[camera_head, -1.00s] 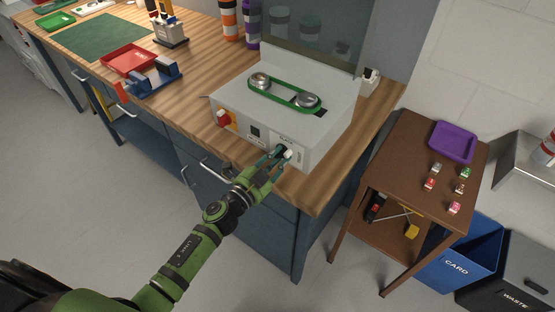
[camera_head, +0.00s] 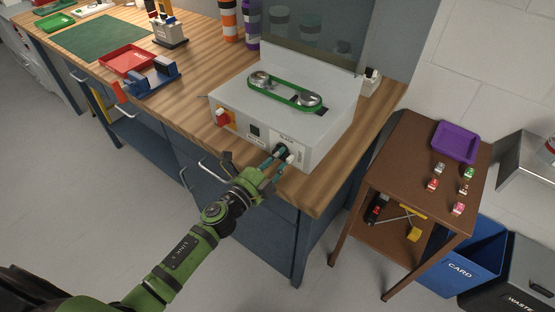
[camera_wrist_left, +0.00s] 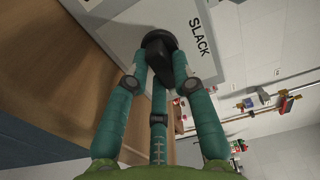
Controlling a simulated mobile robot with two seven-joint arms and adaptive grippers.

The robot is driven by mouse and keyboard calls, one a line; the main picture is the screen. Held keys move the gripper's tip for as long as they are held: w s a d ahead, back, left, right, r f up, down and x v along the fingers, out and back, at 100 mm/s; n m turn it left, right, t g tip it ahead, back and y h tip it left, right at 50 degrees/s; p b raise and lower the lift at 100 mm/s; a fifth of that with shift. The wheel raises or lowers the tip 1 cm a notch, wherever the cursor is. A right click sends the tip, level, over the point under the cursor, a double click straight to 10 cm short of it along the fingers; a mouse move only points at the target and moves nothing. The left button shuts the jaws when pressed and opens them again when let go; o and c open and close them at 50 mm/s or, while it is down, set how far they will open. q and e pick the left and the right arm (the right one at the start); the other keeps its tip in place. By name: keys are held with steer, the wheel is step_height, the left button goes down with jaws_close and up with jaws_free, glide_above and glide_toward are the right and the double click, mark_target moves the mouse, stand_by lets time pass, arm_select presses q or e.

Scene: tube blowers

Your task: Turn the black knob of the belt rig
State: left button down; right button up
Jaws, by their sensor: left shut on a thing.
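The belt rig (camera_head: 302,125) is a light grey box on the wooden bench, with a green belt (camera_head: 285,94) around two metal pulleys on top. Its black knob (camera_head: 281,150) is on the front panel, at the right. It also shows in the left wrist view (camera_wrist_left: 158,42), beside the word "SLACK". My left gripper (camera_head: 278,159), with teal fingers, is at the front panel and shut on the black knob. In the left wrist view the fingers (camera_wrist_left: 161,68) are around the knob, one on each side and one between. My right gripper is not in view.
A red knob on a yellow plate (camera_head: 224,118) and a dark switch (camera_head: 254,131) are on the same panel. A red tray (camera_head: 127,59) and a blue stand (camera_head: 156,79) are on the bench at left. A brown side table (camera_head: 408,160) stands at right.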

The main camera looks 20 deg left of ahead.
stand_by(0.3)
arm_select(q)
steer(key=c, duration=1)
jaws_free()
steer(key=shift+c, duration=0.2)
steer(key=shift+s, duration=0.1)
steer(key=v, duration=1.1)
steer(key=shift+s+a, duration=0.15)
steer(key=shift+s, duration=0.25)
